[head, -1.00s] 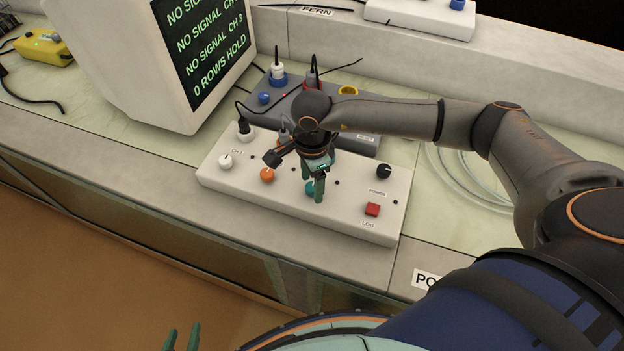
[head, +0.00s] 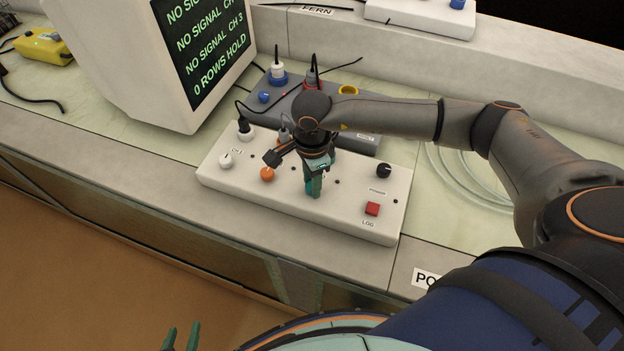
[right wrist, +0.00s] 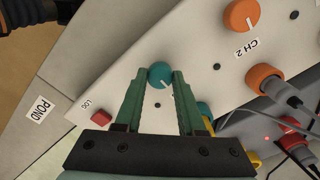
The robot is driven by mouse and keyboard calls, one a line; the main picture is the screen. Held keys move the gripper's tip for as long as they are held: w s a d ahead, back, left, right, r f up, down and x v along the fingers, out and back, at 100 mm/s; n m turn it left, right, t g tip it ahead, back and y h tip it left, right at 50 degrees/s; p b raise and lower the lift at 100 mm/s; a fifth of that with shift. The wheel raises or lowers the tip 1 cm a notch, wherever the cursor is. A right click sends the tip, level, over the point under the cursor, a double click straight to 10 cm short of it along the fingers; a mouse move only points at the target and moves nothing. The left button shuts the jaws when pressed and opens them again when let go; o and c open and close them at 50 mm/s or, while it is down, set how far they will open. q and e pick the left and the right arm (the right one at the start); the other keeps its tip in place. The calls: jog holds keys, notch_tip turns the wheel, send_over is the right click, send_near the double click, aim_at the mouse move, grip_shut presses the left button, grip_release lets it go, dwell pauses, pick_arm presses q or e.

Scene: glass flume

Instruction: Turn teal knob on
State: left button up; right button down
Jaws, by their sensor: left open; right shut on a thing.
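The teal knob (right wrist: 160,75) is on the white control box (head: 220,181), between the fingertips of my right gripper (right wrist: 160,79) in the right wrist view. Its white pointer mark faces the lower right of that view. My right gripper (head: 313,190) reaches down over the box and is shut on the knob. In the head view the fingers hide the knob. My left gripper (head: 181,338) is open and empty at the bottom edge of the head view, away from the bench.
An orange knob (head: 267,174) and a white knob (head: 225,160) sit left of my right gripper. A black knob (head: 384,171) and red button (head: 372,209) lie to its right. Behind is a grey box (head: 361,139) with plugs and cables. A monitor (head: 135,70) stands left.

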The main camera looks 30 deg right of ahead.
jog(key=shift+m, duration=0.4)
jog(key=m+b, duration=0.1)
jog(key=m, duration=0.2)
jog(key=shift+b, duration=0.3)
jog(key=m+b, duration=0.1)
jog(key=m, duration=0.4)
jog(key=shift+b, duration=0.35)
jog(key=m, duration=0.4)
jog(key=shift+m+b, duration=0.4)
jog(key=m, duration=0.4)
jog(key=shift+m, duration=0.3)
jog(key=c, duration=0.5)
grip_release()
jog(key=shift+r, duration=0.1)
